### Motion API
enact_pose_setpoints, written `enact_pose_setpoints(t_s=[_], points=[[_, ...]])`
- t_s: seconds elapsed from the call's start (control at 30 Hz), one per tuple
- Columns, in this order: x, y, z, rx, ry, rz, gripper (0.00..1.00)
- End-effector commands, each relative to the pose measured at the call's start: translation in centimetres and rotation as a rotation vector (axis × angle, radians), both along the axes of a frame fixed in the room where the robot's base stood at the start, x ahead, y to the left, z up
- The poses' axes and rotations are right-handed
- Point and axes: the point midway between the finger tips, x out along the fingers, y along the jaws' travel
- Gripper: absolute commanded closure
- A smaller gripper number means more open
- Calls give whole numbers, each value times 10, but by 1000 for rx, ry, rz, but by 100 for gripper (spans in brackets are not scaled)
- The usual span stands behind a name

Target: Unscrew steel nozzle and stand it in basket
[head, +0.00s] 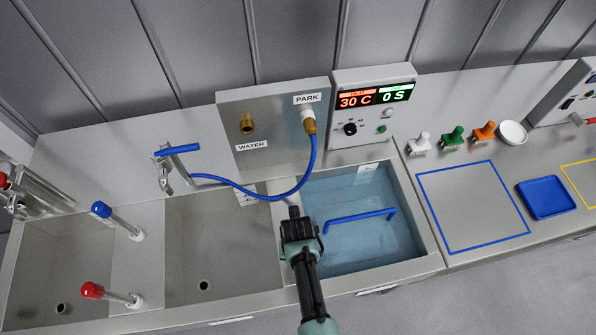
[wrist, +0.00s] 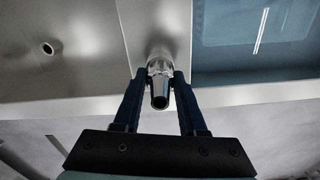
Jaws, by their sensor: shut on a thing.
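A steel nozzle (wrist: 160,90) sits between the two fingers of my gripper (wrist: 160,78) in the wrist view. Its dark open end points toward the camera, and a wider shiny collar shows behind it. The gripper is shut on it. In the head view my gripper (head: 295,214) is over the divider between the middle basin and the water bath, and hides the nozzle. I cannot tell whether the nozzle is attached to anything. A blue bar-shaped handle (head: 360,219) shows in the water bath; I cannot make out a basket body under it.
The water bath (head: 402,262) lies right of my gripper, an empty basin (head: 215,245) left. A blue hose (head: 262,197) runs from the PARK fitting (head: 309,122) to the tap (head: 166,178) behind. Brushes (head: 454,137) and a blue tray (head: 548,198) are farther right.

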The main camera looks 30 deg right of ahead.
Motion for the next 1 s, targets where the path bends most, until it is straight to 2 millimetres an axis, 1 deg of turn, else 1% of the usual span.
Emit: enact_pose_setpoints(t_s=[0.13, 0.4, 0.43, 0.57, 0.6, 0.87, 0.93, 1.0], points=[[0, -1, 1, 0, -3, 37, 100], [1, 0, 0, 0, -3, 46, 100], [1, 0, 0, 0, -3, 45, 56], [0, 0, 0, 0, -2, 45, 32], [0, 0, 0, -1, -2, 45, 25], [0, 0, 0, 0, -1, 43, 24], [0, 0, 0, 0, -1, 22, 24], [0, 0, 0, 0, 0, -40, 24]])
